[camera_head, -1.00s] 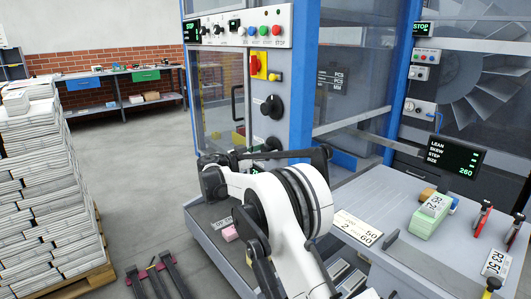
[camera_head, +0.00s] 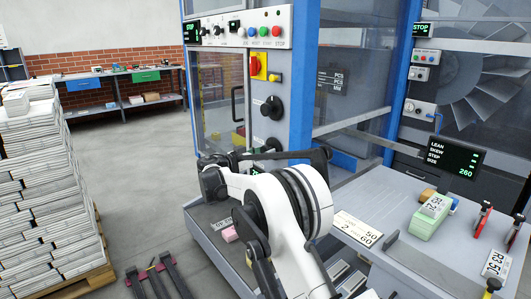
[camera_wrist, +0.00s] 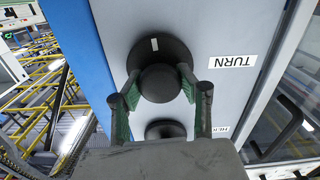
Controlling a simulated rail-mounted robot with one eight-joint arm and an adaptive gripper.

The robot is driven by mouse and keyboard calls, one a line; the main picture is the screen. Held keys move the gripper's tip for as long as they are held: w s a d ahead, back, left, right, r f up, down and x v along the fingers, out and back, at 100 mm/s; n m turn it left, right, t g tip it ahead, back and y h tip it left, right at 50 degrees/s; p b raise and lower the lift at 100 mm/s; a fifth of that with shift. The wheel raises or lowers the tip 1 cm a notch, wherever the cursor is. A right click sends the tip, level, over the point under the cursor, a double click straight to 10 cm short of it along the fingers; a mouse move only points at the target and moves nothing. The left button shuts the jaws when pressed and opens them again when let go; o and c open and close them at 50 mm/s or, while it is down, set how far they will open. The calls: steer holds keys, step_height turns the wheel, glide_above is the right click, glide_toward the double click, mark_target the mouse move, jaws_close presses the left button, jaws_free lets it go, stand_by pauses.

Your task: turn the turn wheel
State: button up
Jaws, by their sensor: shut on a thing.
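The turn wheel (camera_wrist: 172,52) is a round black knob with a raised hub and a short white mark near its rim. It sits on a grey panel beside a TURN label (camera_wrist: 233,62), which appears upside down in the wrist view. My gripper (camera_wrist: 159,80) is shut on the wheel, with one green-padded finger on each side of the hub. In the head view my arm reaches to the panel's lower knob, and the wrist and gripper largely hide the wheel there.
Another black knob (camera_wrist: 166,130) is close by on the same panel, partly hidden by my gripper. In the head view a black knob (camera_head: 272,107) and a red-yellow switch (camera_head: 259,66) sit higher up. A blue post (camera_head: 302,80) stands to the right.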

steer(key=n, duration=0.8)
steer(key=shift+n, duration=0.3)
steer(key=n, duration=0.4)
steer(key=shift+n, duration=0.3)
steer(key=n, duration=0.4)
steer(key=shift+n, duration=0.3)
steer(key=n, duration=1.3)
steer(key=shift+n, duration=2.2)
